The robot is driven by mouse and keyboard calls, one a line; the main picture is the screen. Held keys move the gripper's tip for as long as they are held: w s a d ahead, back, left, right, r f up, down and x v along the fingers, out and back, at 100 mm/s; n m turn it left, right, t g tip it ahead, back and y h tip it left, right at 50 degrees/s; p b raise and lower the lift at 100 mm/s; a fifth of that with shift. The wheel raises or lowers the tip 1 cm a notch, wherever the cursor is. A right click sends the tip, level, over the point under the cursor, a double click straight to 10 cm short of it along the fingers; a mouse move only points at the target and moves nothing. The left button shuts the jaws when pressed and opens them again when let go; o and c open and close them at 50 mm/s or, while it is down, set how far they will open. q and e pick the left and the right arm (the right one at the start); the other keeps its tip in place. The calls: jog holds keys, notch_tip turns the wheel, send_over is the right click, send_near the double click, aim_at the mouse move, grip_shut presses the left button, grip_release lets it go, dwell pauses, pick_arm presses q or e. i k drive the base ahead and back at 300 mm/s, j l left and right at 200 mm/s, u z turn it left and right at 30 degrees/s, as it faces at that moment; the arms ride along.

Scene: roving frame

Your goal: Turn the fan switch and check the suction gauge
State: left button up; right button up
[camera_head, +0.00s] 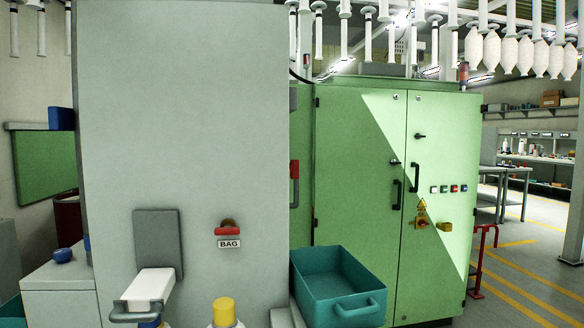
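A tall green cabinet (355,150) stands right of centre with two doors and black handles. On its right door is a rotary switch on a yellow plate (422,222) under a yellow warning triangle; I cannot read any label naming it the fan switch. Several small coloured buttons (448,189) sit above and to its right. A small yellow box (444,227) is beside it. A red handle above a "BAG" label (229,244) is on the grey panel (185,120). I cannot make out a suction gauge. Neither gripper is in view.
A teal bin (340,285) stands in front of the green cabinet. A white arm-like piece with a grey handle (135,305) juts from the grey panel. A red rail (481,255) stands right of the cabinet. Open floor with yellow lines (520,290) lies at the right.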

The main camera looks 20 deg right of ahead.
aim_at(294, 167)
jog(key=i+l, duration=0.1)
jog(key=l, duration=0.4)
jog(key=i+l, duration=0.1)
jog(key=l, duration=0.35)
jog(key=i+l, duration=0.1)
jog(key=l, duration=0.4)
jog(key=i+l+u, duration=0.1)
jog(key=l, duration=0.35)
